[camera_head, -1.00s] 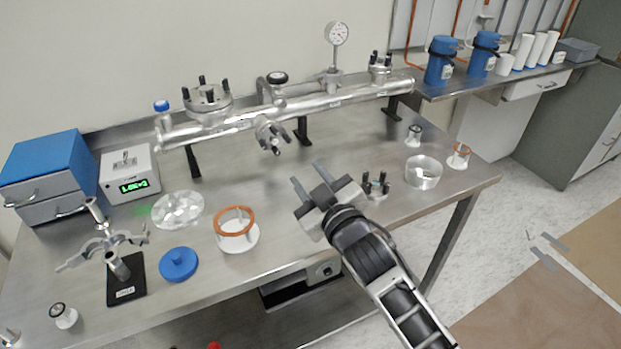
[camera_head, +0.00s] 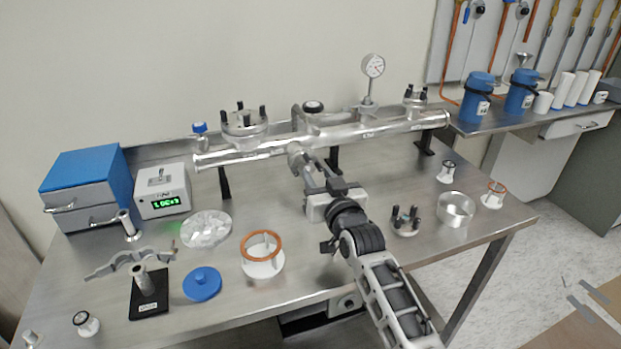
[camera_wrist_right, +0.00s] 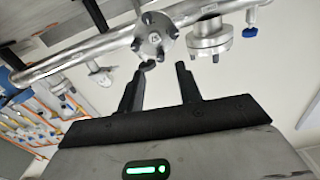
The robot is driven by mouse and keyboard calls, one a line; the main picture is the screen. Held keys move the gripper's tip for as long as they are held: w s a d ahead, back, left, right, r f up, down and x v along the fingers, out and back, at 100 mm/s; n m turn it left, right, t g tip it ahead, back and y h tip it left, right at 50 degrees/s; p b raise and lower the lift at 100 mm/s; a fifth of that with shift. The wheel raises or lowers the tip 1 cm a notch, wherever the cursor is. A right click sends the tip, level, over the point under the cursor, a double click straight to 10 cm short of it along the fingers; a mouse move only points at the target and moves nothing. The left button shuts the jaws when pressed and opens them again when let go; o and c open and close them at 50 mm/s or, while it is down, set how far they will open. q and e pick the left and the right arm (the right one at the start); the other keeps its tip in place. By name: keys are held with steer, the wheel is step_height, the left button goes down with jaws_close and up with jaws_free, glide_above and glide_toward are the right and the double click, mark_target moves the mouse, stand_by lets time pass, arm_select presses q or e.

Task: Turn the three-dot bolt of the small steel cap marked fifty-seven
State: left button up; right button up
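My right gripper (camera_head: 308,163) reaches up to the front of the steel tube, with its fingertips near a small bolted steel cap (camera_head: 295,157) on the tube's front side. In the right wrist view this cap (camera_wrist_right: 154,37) shows as a round steel face with several bolts around it, just beyond the fingertips. The gripper (camera_wrist_right: 162,72) is open there, its two dark fingers apart with nothing held between them. I cannot read the number fifty-seven or the bolt dots. The gripper partly hides the cap in the head view. My left gripper is not in view.
Another bolted cap (camera_head: 405,221) lies on the table. A white ring holder (camera_head: 263,265) and blue disc (camera_head: 202,284) stand left.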

mark_target(309, 162)
steer(key=shift+b+x, duration=2.3)
steer(key=shift+x, duration=0.6)
jaws_close()
